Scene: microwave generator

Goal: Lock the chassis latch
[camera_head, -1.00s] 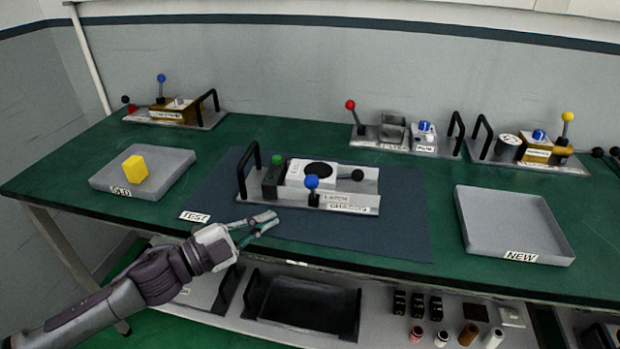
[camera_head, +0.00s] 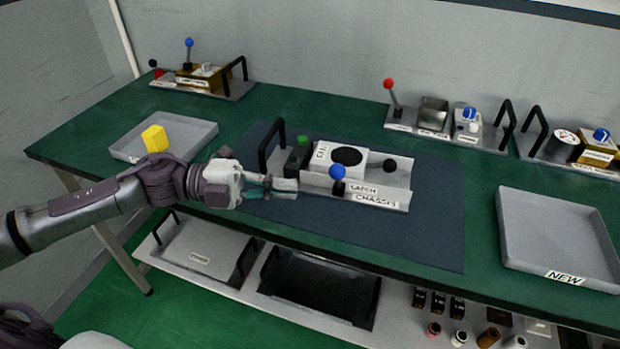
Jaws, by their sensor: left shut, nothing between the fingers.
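The chassis (camera_head: 375,194) sits on the dark mat (camera_head: 420,240) in the middle of the bench, with a "LATCH CHASSIS" label on its front. A blue-knobbed latch lever (camera_head: 337,174) stands upright at its front. A white block with a black disc (camera_head: 345,157), a green knob (camera_head: 302,141) and a black ball (camera_head: 390,166) are on the chassis. My left gripper (camera_head: 292,188) is shut and empty, just left of the blue lever and in front of the chassis's left end. I cannot tell whether it touches the chassis. My right gripper is not in view.
A grey tray with a yellow block (camera_head: 155,138) is at left; an empty "NEW" tray (camera_head: 555,235) is at right. A black handle (camera_head: 272,148) rises at the chassis's left end. Other lever fixtures (camera_head: 203,80) stand along the back. A shelf (camera_head: 240,285) runs below.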

